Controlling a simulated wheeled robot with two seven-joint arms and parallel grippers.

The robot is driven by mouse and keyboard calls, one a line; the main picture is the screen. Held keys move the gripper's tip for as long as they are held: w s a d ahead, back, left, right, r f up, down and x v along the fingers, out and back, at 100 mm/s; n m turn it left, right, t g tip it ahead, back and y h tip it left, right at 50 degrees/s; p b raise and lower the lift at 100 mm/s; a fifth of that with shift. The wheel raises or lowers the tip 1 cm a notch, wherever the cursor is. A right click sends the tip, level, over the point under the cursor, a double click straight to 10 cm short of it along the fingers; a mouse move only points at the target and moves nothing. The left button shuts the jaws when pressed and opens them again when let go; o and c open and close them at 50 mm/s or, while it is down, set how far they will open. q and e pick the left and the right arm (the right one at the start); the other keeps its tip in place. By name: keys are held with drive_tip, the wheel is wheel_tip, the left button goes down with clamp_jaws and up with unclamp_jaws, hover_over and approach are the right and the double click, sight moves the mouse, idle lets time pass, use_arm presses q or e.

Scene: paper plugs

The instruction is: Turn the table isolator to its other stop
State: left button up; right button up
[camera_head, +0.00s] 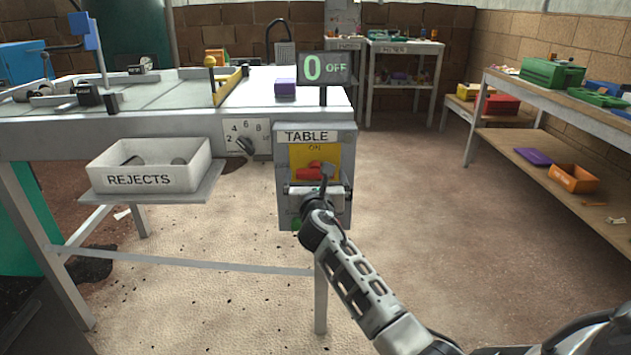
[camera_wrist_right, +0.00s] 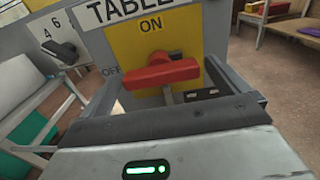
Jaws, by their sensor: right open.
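The table isolator is a red handle (camera_wrist_right: 160,74) on a yellow plate (camera_wrist_right: 195,35) marked ON at the top and OFF at the left. The handle lies roughly level, with its long end toward OFF. In the head view the red handle (camera_head: 309,174) shows on the front of a grey box (camera_head: 341,151) labelled TABLE. My right gripper (camera_head: 318,183) is open just in front of the handle. In the right wrist view the gripper (camera_wrist_right: 190,95) sits close below the handle; I cannot tell whether it touches. My left gripper is not in view.
A display (camera_head: 324,68) above the box reads 0 OFF. A numbered dial (camera_head: 245,145) and a white REJECTS bin (camera_head: 150,178) sit left of the box. The table leg (camera_head: 320,295) stands below it. Open floor lies to the right, before the shelves (camera_head: 555,170).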

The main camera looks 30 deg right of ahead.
drive_tip(key=shift+w+d, duration=0.1)
drive_tip(key=c, duration=0.9)
